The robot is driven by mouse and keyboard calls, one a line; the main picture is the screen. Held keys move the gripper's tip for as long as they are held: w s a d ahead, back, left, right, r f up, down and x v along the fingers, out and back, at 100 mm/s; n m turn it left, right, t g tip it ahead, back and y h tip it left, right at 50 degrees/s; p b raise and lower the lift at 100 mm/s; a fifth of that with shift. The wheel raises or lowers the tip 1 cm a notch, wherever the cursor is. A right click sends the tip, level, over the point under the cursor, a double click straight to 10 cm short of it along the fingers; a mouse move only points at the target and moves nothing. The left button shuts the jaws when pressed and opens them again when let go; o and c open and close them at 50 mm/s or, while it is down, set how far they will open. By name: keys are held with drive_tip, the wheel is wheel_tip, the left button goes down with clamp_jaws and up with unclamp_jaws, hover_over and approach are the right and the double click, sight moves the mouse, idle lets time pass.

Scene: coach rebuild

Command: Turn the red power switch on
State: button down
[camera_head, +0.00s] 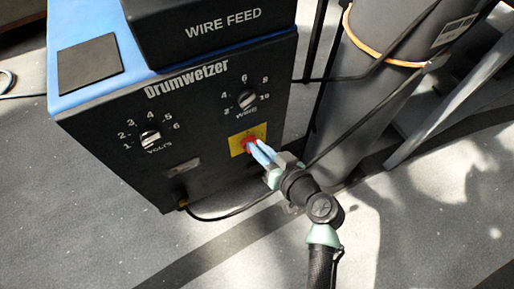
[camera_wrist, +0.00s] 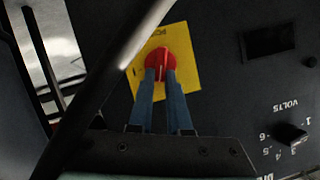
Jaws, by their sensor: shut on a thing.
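The red power switch (camera_head: 249,142) is a round red knob on a yellow plate (camera_head: 236,147), low on the right of the welder's dark front panel. In the wrist view the red switch (camera_wrist: 159,60) shows a pale line on its face, and the yellow plate (camera_wrist: 186,43) surrounds it. My gripper (camera_head: 256,150) reaches in from the lower right, its blue fingers at the switch. In the wrist view my gripper (camera_wrist: 160,78) has its two fingertips on the knob's raised grip, shut on it. The fingertips hide the knob's lower part.
The welder (camera_head: 190,110) has a volts dial (camera_head: 150,138) and a wire dial (camera_head: 246,98). A grey cylinder (camera_head: 375,80) with an orange band stands to the right. A dark cable (camera_head: 330,140) runs diagonally close by my gripper. Open floor (camera_head: 110,240) lies in front.

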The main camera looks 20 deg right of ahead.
drive_tip(key=shift+w+d+f+m+t+y+b, duration=0.15)
drive_tip(key=shift+f+m+t+y+b, duration=0.5)
drive_tip(key=shift+m, duration=1.1)
drive_tip(key=shift+s+d+f+m+t+y+b, duration=0.1)
drive_tip(key=shift+d+m+t+y+b, duration=0.3)
drive_tip(key=shift+m+y, duration=1.05)
drive_tip(key=shift+w+d+f+m+t+y+b, duration=0.1)
drive_tip(key=shift+f+m+t+y+b, duration=0.35)
drive_tip(key=shift+m, duration=1.65)
drive_tip(key=shift+r, duration=0.15)
drive_tip(key=c, duration=0.9)
unclamp_jaws()
drive_tip(key=shift+o, duration=0.2)
drive_tip(key=shift+d, duration=0.1)
